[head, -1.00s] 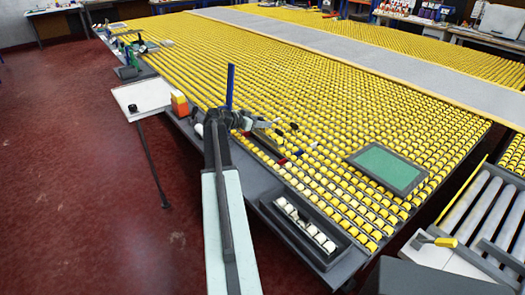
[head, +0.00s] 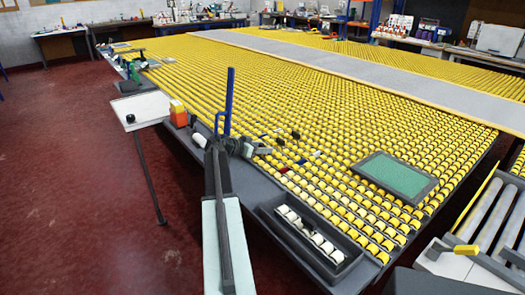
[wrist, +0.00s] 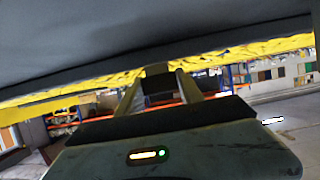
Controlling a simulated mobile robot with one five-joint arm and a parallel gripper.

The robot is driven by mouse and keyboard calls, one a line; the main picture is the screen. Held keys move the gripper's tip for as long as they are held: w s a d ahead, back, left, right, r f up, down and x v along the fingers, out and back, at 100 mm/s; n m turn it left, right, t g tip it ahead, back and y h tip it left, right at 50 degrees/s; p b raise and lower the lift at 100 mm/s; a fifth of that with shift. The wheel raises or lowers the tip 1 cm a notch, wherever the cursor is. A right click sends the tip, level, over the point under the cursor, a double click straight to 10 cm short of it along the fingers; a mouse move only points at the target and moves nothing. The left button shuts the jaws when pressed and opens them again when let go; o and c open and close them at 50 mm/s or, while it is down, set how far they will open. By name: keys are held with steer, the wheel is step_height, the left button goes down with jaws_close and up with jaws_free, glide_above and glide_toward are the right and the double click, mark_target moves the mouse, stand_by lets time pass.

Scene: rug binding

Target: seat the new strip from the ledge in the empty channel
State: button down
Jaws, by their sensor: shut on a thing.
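My gripper (head: 262,151) is over the near left edge of the yellow roller table (head: 330,120). In the wrist view its two fingers (wrist: 158,88) close on a dark block (wrist: 158,84). I cannot tell whether this block is the new strip. Small black pieces (head: 296,134) and a red, blue and white piece (head: 300,163) show just right of the gripper. The grey ledge (head: 262,190) runs along the table's near side. I cannot pick out the empty channel.
A dark tray of white rollers (head: 312,235) sits at the table's near corner. A green panel (head: 393,175) lies on the rollers. A blue post (head: 228,105) and an orange box (head: 178,113) stand by the gripper.

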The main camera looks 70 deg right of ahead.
steer(key=c, duration=0.8)
jaws_free()
steer(key=shift+f, duration=0.1)
steer(key=shift+o, duration=0.2)
steer(key=shift+a, duration=0.1)
steer(key=shift+w+a+r+p, duration=0.1)
steer(key=shift+r+p, duration=0.25)
steer(key=shift+p, duration=0.05)
steer(key=p+v, duration=0.4)
steer(key=v, duration=0.6)
steer(key=shift+w+a+r, duration=0.15)
steer(key=shift+a+r, duration=0.05)
steer(key=shift+a, duration=0.05)
steer(key=shift+w+a+r, duration=0.1)
steer(key=shift+w+a, duration=0.15)
steer(key=shift+a, duration=0.1)
